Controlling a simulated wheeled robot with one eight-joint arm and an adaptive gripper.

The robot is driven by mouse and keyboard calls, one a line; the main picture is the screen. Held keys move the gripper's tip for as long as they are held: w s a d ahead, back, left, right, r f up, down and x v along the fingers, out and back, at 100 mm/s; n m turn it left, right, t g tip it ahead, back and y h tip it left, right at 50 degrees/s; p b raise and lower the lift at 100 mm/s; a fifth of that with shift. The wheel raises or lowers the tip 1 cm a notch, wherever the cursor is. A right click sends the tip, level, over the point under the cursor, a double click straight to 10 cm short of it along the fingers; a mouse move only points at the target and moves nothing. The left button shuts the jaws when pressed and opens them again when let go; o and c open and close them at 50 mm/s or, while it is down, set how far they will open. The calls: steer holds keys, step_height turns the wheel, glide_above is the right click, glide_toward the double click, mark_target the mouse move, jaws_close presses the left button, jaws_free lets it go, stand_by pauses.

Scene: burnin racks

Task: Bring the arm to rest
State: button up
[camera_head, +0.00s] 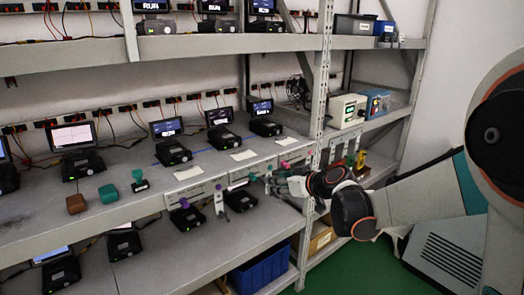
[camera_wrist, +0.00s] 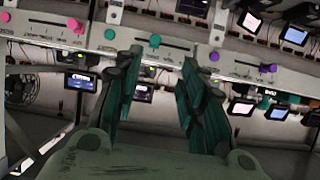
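My gripper (camera_wrist: 160,72) shows in the wrist view with its two dark green fingers apart and nothing between them. In the head view my gripper (camera_head: 272,182) is at the front of the rack, close to the edge of the middle shelf (camera_head: 230,168). My arm reaches in from the right, stretched out toward the rack. In the wrist view a slider panel (camera_wrist: 150,45) with a teal knob (camera_wrist: 155,41) lies beyond the fingertips. I cannot tell whether the fingers touch anything.
Several black devices with screens, one a monitor unit (camera_head: 75,138), stand on the shelves. A brown block (camera_head: 76,204) and a green block (camera_head: 109,194) lie near the middle shelf's front edge. A blue bin (camera_head: 262,270) is low down. Green floor (camera_head: 345,272) is open at lower right.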

steer(key=s+d+r+m+g+h, duration=0.1)
steer(key=s+d+r+h, duration=0.1)
steer(key=s, duration=0.8)
steer(key=s+d+r+m+g+h, duration=0.1)
steer(key=s+d+r+m, duration=0.1)
steer(key=s, duration=0.7)
steer(key=s+d+f+m+g+h, duration=0.1)
steer(key=s+d+f+h, duration=0.1)
steer(key=s, duration=0.6)
steer(key=s+d+f+m+h, duration=0.2)
steer(key=s+d, duration=0.2)
steer(key=s, duration=0.5)
steer(key=shift+d+g, duration=0.3)
steer(key=shift+g, duration=0.1)
